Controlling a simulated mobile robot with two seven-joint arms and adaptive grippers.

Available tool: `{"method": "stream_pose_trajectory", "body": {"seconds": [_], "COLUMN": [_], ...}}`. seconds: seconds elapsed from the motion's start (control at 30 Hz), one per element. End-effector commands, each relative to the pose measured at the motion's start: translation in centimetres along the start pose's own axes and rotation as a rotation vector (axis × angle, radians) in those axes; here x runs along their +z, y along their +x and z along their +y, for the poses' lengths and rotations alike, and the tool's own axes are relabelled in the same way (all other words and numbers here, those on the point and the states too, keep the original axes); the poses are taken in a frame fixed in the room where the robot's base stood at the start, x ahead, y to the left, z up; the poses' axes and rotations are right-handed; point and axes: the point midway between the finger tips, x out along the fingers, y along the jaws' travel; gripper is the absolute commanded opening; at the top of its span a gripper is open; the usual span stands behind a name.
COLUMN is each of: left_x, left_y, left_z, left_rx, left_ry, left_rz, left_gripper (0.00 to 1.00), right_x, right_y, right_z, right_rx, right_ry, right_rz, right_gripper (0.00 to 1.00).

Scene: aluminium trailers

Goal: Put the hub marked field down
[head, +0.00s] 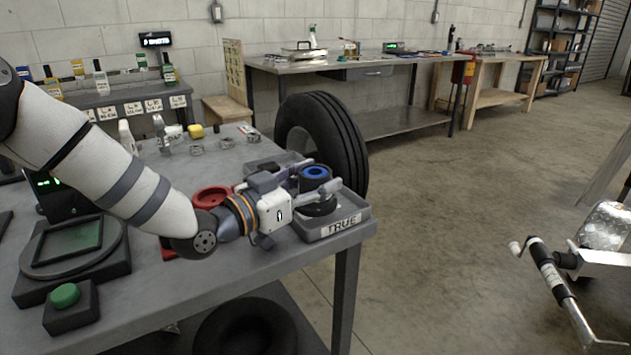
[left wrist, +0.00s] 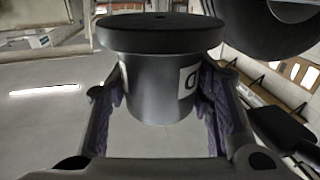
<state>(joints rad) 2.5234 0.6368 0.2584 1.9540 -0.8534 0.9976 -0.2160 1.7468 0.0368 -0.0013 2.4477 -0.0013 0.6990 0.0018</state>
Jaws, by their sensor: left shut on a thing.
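The hub (head: 315,173) is a dark cylinder with a wider flange and a blue ring on top in the head view. My left gripper (head: 318,187) is shut around it, over the grey tray marked TRUE (head: 360,213). In the left wrist view the hub (left wrist: 155,85) stands upright between the fingers of the left gripper (left wrist: 160,110), with a white label partly visible on its side. The label's text cannot be read. A black round part (head: 319,208) shows below the gripper at the tray; I cannot tell whether the hub touches it. My right gripper is out of view.
A large tyre (head: 335,140) stands close behind the tray. A red ring-shaped part (head: 211,196) lies left of my gripper. A turntable-like device (head: 75,245) and a green button (head: 65,295) are on the table's left. Open floor (head: 450,220) lies to the right.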

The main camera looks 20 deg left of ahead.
Motion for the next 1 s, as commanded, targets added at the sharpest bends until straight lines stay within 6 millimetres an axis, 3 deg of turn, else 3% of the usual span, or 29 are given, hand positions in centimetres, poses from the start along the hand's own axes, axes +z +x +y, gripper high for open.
{"method": "stream_pose_trajectory", "body": {"seconds": [0.47, 0.5, 0.53, 0.83, 1.0], "left_x": [1.2, 1.4, 1.5, 1.7, 0.2], "left_y": [0.0, -0.1, -0.1, -0.1, -0.7], "left_z": [0.0, 0.0, 0.0, 0.1, 0.0], "left_rx": [0.0, 0.0, 0.001, 0.001, 0.0], "left_ry": [0.0, -0.001, -0.002, -0.004, -0.004], "left_rz": [0.001, -0.006, -0.007, -0.014, -0.011], "left_gripper": [0.0, 0.5, 0.56, 0.56, 0.56], "right_x": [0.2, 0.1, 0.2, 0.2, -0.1], "right_y": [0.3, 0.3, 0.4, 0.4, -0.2], "right_z": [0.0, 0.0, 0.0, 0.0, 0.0], "right_rx": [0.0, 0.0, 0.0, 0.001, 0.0], "right_ry": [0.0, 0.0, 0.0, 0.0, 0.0], "right_rz": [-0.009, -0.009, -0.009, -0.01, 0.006], "right_gripper": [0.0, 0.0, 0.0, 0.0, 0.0]}}
